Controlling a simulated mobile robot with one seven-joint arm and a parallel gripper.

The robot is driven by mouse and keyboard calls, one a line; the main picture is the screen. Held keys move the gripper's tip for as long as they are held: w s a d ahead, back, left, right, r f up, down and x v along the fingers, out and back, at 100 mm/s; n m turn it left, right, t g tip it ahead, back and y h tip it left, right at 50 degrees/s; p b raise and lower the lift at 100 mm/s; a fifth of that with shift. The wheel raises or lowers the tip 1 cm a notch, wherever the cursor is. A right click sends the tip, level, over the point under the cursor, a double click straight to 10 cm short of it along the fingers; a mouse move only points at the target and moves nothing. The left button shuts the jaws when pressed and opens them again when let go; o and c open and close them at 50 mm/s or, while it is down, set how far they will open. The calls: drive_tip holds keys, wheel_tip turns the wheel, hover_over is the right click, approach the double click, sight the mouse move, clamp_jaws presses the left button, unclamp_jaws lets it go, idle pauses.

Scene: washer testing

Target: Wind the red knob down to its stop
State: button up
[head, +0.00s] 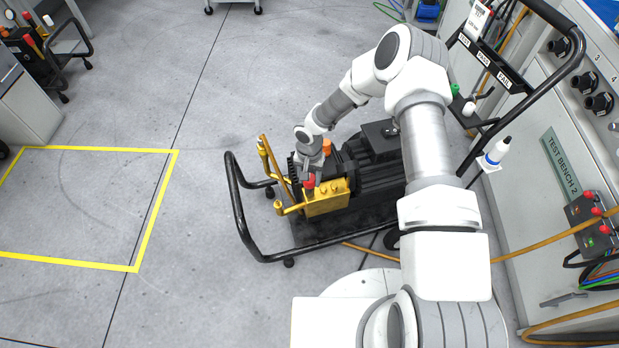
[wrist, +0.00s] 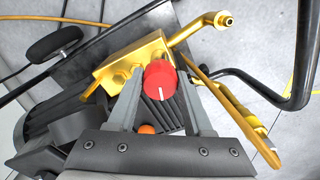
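The red knob (wrist: 160,78) stands on a yellow valve block (wrist: 116,63). A white line on its face points toward the bottom of the wrist picture. Whether the fingertips touch the knob is too small to tell. The knob's lower part is hidden.
The block is on a black pump cart (head: 240,222) with a tubular rail. A yellow lever (head: 272,165) and pipe (wrist: 200,28) stand close by. An orange cap (wrist: 146,129) lies between the fingers' bases.

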clamp_jaws()
drive_tip(key=shift+n, duration=0.3)
drive_tip(key=n+b, duration=0.1)
drive_tip(key=n, duration=0.2)
drive_tip(key=shift+n, duration=0.4)
drive_tip(key=n, duration=0.4)
drive_tip(key=shift+n+b, duration=0.3)
drive_tip(key=shift+b, duration=0.05)
drive_tip(key=n, duration=1.2)
drive_tip(key=shift+d, duration=0.1)
